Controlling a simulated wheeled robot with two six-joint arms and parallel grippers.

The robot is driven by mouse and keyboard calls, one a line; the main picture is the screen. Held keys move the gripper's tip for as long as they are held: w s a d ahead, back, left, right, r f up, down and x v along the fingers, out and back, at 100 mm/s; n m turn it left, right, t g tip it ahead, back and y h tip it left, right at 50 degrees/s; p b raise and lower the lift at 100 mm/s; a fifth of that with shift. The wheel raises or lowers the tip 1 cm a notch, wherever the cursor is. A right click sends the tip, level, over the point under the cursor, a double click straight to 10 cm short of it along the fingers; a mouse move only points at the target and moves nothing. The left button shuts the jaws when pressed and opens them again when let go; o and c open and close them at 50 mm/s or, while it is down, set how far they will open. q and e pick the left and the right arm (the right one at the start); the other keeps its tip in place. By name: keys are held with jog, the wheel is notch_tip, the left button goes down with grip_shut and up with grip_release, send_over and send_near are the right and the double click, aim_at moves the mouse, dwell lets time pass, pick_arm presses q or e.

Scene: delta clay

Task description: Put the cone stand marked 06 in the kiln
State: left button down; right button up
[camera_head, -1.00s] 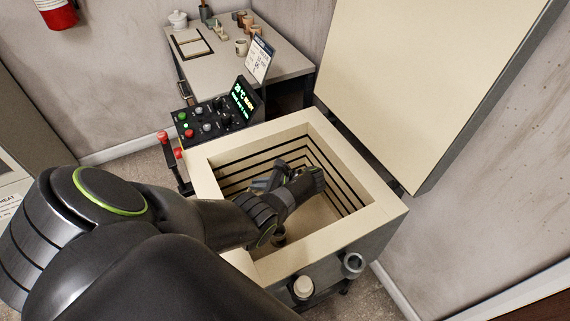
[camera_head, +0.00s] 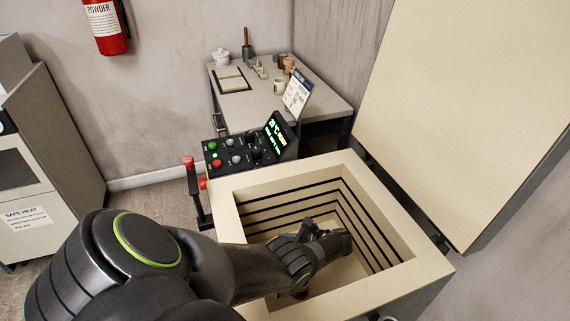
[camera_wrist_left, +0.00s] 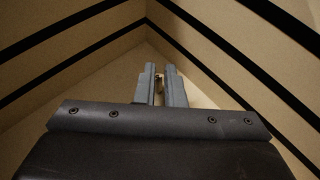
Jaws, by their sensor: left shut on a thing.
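The kiln (camera_head: 425,262) stands open in front of me, a square pale-walled chamber with dark grooves along its inner walls. My left arm reaches over the near left rim, with its wrist inside the chamber. My left gripper (camera_wrist_left: 166,70) points towards a lower inner corner of the kiln in the left wrist view. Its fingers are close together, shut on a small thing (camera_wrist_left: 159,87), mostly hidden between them. I take it to be the cone stand, but no 06 mark is readable. In the head view the arm hides the fingertips. My right gripper is not in view.
The kiln lid (camera_head: 455,110) is raised at the right. A control panel (camera_head: 240,148) with buttons and a lit display is at the kiln's back left. Behind is a table (camera_head: 255,115) with cups, a lidded jar and a sign. A grey cabinet (camera_head: 45,170) stands left.

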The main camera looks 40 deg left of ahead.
pick_arm(q)
notch_tip(320, 180, down, 3)
jog(key=shift+f+b, duration=0.1)
jog(key=shift+b, duration=1)
jog(key=c, duration=1.5)
grip_release()
jog(key=p+v, duration=0.1)
jog(key=v, duration=0.6)
jog(key=shift+d+r, duration=0.2)
jog(key=shift+r, duration=0.05)
